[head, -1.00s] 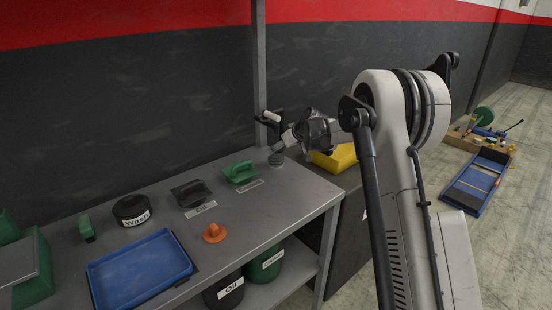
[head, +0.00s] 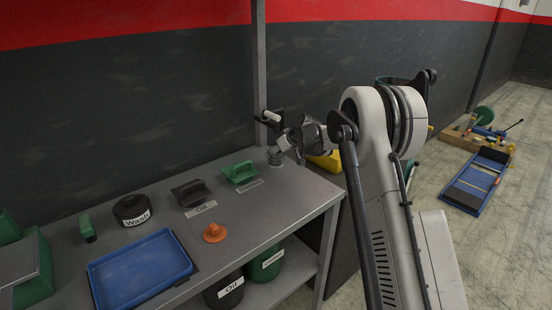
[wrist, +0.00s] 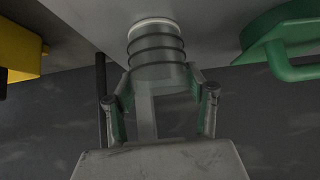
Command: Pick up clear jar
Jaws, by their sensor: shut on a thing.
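The clear jar (wrist: 156,50) is a see-through ribbed cylinder with a pale rim, between the fingers of my gripper (wrist: 160,90) in the wrist view. My gripper is shut on it, one finger on each side. In the head view the jar (head: 275,158) is small at the far right corner of the grey workbench, with my gripper (head: 281,145) at it. I cannot tell whether the jar touches the bench.
An orange cone-like piece (head: 214,233), a black Wash container (head: 132,210) and a blue tray (head: 140,268) are nearer.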

